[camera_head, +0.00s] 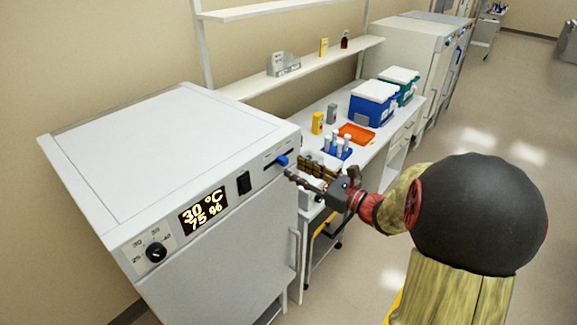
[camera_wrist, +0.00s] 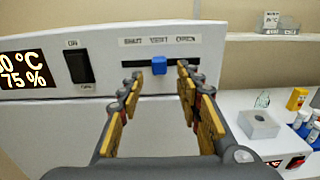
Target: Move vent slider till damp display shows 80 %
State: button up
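The vent slider's blue knob (camera_head: 281,160) sits in a slot on the white cabinet's front panel; in the wrist view the knob (camera_wrist: 159,65) is about mid-slot, between the SHUT and OPEN labels. The display (camera_head: 203,211) reads 30 °C and 75 %; its right part (camera_wrist: 24,72) shows in the wrist view. My gripper (camera_head: 289,175) is close to the knob. In the wrist view my open gripper (camera_wrist: 158,77) has one finger on each side of the knob, the right finger nearer. I cannot tell whether either touches it.
A black on/off switch (camera_head: 244,183) and a temperature dial (camera_head: 156,252) are on the same panel. Right of the cabinet, a bench holds an orange tray (camera_head: 356,134), a blue cooler box (camera_head: 373,104) and small bottles. A shelf (camera_head: 310,68) hangs above the bench.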

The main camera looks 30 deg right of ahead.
aim_at(287, 164)
jog(key=shift+x, duration=2)
jog(key=shift+c, duration=0.2)
jog(key=c, duration=0.7)
grip_shut()
